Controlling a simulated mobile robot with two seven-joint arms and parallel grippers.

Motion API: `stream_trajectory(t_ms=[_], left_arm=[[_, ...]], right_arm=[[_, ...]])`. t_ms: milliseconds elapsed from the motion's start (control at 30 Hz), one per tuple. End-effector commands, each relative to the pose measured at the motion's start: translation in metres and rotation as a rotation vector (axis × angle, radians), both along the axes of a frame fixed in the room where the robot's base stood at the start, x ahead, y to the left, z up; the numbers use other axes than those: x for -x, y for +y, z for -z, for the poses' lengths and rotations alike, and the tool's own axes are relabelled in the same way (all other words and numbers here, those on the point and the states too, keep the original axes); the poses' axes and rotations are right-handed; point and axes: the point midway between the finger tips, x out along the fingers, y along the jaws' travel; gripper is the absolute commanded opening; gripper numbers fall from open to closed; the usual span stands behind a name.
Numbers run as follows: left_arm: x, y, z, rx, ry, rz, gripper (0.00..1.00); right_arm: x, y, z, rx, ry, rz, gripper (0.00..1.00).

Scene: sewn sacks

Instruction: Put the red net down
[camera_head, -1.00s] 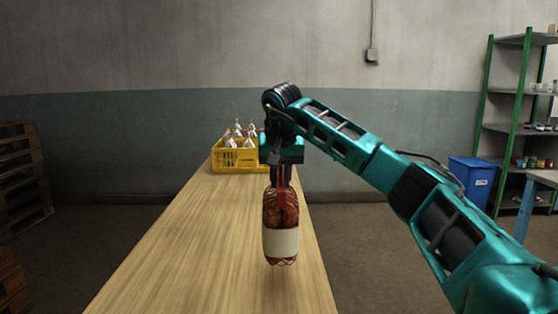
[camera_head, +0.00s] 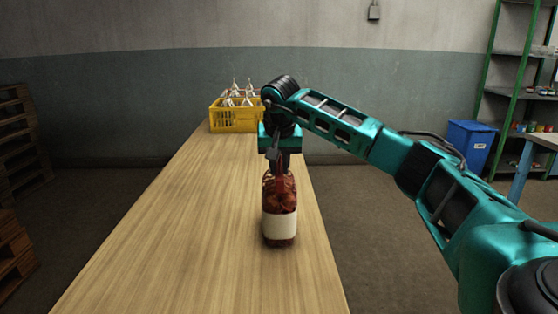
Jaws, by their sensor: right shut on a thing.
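The red net (camera_head: 279,192) is a dark red mesh sack with a broad pale label band around its lower part. It is upright over the right part of the wooden table (camera_head: 190,235), and its bottom appears to be at the tabletop; I cannot tell for sure whether it bears on it. My right gripper (camera_head: 277,165) is above the net, pointing down, and is shut on its top. The fingertips are partly hidden by the net's gathered neck. My left gripper is not in view.
A yellow crate (camera_head: 232,123) with several white tied sacks stands at the table's far end. The table's left and near parts are clear. A blue bin (camera_head: 470,144) and a green shelf (camera_head: 510,90) stand at right; wooden pallets (camera_head: 18,140) are at left.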

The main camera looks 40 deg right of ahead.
Motion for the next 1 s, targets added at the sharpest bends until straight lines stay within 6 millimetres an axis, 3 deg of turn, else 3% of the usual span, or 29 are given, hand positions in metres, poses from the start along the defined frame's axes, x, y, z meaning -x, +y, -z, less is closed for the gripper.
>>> stream_trajectory(t_ms=[100, 133, 400, 733, 1000], left_arm=[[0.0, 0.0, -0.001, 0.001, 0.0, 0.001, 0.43], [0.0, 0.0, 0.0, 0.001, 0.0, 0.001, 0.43], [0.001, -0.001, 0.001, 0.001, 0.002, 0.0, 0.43], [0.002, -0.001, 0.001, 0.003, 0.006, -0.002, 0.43], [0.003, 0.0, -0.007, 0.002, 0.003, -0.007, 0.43]], right_arm=[[-0.001, 0.0, -0.003, 0.0, -0.008, 0.0, 0.0], [0.0, 0.0, 0.001, 0.0, 0.0, 0.0, 0.23], [0.0, 0.0, 0.001, 0.0, 0.0, 0.0, 0.46], [0.001, 0.002, -0.009, -0.001, -0.003, -0.002, 0.46], [0.016, 0.015, -0.059, 0.001, -0.006, -0.002, 0.46]])
